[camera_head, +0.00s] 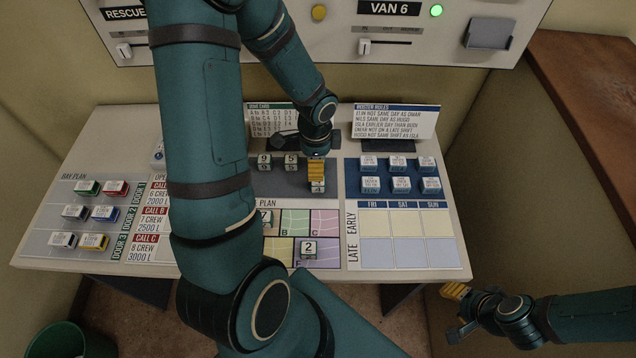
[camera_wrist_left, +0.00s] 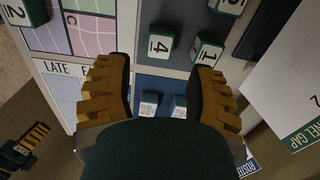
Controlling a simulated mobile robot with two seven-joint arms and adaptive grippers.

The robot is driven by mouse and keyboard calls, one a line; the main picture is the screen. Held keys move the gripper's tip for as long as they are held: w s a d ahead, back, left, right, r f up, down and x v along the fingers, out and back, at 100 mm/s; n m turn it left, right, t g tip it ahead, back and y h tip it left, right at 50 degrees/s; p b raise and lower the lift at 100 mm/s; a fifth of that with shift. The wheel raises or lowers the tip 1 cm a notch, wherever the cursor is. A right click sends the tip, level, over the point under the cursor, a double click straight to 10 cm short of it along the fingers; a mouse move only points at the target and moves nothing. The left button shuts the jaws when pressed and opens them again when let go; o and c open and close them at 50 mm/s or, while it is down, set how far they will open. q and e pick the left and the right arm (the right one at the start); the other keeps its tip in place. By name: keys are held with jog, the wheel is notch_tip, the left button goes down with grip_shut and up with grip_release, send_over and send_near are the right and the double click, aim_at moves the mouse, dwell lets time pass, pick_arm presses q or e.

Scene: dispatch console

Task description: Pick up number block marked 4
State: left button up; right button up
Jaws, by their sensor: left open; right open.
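The number block marked 4 (camera_wrist_left: 160,44) is white-faced with a green base and sits on a dark grey panel. It lies between and just beyond my left fingertips in the left wrist view. In the head view the block (camera_head: 317,187) shows just below my left gripper (camera_head: 316,170). My left gripper (camera_wrist_left: 160,68) is open, with nothing between its yellow fingers. A block marked 1 (camera_wrist_left: 208,51) sits close to one fingertip. My right gripper (camera_head: 458,307) is open and empty, off the console's front right.
Blocks marked 9 (camera_head: 264,160) and 5 (camera_head: 291,160) stand left of my left gripper. A block marked 2 (camera_head: 308,248) is on the coloured plan. Several blue-based blocks (camera_head: 400,184) stand to the right. The roster grid (camera_head: 405,222) is clear.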

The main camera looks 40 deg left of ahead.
aim_at(318, 183)
pick_arm(q)
notch_tip(318, 183, down, 4)
jog(key=shift+r, duration=0.2)
jog(key=shift+w+d+f+b, duration=0.15)
jog(key=shift+f+b, duration=0.2)
jog(key=shift+f, duration=1)
jog(key=shift+w+d+f+b, duration=0.1)
jog(key=shift+f+b, duration=0.2)
jog(key=shift+f, duration=1.05)
jog(key=c, duration=0.8)
